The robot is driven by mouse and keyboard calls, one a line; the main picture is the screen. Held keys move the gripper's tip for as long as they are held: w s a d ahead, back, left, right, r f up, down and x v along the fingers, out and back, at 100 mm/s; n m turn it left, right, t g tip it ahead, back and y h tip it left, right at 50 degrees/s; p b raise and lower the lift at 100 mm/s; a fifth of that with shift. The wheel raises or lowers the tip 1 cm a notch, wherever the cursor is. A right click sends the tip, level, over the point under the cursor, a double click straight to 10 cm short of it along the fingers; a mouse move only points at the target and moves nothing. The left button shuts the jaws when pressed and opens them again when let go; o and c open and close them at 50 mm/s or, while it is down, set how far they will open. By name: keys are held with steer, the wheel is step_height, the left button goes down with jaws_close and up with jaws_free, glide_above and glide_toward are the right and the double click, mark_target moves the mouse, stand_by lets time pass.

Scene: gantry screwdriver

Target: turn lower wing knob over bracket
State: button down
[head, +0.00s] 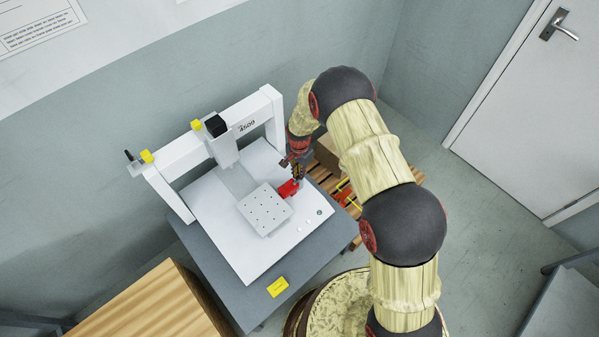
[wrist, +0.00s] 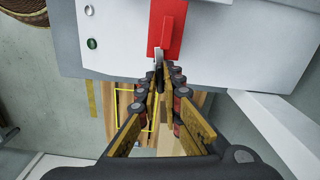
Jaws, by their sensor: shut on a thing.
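A red bracket-like piece (head: 288,188) sits at the right edge of the perforated white plate (head: 265,210) on the gantry machine's bed. In the wrist view the red piece (wrist: 155,42) is long and flat with a raised red block (wrist: 171,34). My gripper (head: 296,174) is at the red piece's far end, pointing down. In the wrist view its fingertips (wrist: 160,68) are closed together at the red piece's near end, on what appears to be the wing knob. The knob is mostly hidden by the fingers, so its turn angle cannot be told.
The white gantry frame (head: 157,183) with a dark-topped spindle head (head: 216,126) spans the bed behind. A wooden pallet (head: 322,180) and a cardboard box (head: 327,150) stand behind my arm. Small round buttons (wrist: 91,43) are on the bed.

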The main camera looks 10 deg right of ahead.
steer(key=shift+m, duration=0.8)
steer(key=c, duration=2.1)
jaws_free()
steer(key=shift+o, duration=0.7)
step_height(320, 180, up, 12)
